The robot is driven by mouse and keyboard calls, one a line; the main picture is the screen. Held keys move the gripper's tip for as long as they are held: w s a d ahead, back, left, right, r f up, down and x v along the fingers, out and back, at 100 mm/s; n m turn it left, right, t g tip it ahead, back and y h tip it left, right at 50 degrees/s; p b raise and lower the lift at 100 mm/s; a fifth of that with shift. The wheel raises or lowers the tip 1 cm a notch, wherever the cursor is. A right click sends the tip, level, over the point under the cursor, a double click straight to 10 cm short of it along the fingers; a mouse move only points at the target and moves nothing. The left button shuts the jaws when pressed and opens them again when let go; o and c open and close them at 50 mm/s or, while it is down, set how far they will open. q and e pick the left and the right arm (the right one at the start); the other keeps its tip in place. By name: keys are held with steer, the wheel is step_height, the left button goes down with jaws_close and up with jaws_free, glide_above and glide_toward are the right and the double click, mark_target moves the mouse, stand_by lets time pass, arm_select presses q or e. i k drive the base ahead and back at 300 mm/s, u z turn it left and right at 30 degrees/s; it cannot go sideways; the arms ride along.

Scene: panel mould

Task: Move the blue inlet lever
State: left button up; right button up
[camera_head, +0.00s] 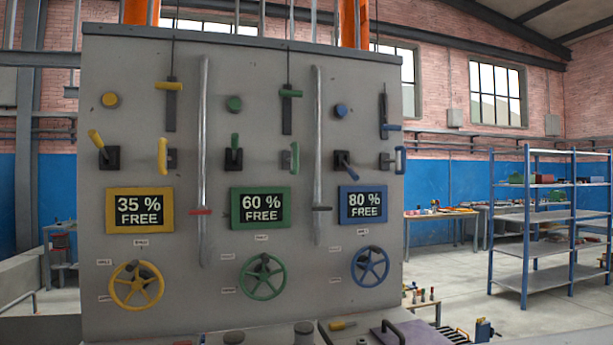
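A tall grey panel (150,70) carries yellow, green and blue controls in columns. In the blue column on the right, a short blue-tipped lever (345,163) on a dark square base points down and to the right. Beside it is a blue loop handle (401,159). Above, a blue handle (391,128) sits low on a dark vertical slot. A blue round knob (341,111), a blue-framed "80 % FREE" display (363,204) and a blue handwheel (370,267) share the column. The small labels are unreadable, so which is the inlet lever is unclear. Neither gripper shows.
Yellow (137,285) and green (262,277) handwheels are to the left. A purplish case (400,334) with a dark handle stands low in front.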

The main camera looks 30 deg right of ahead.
mark_target(351, 172)
steer(key=u, duration=0.55)
steer(key=i, duration=1)
steer(key=z, duration=0.6)
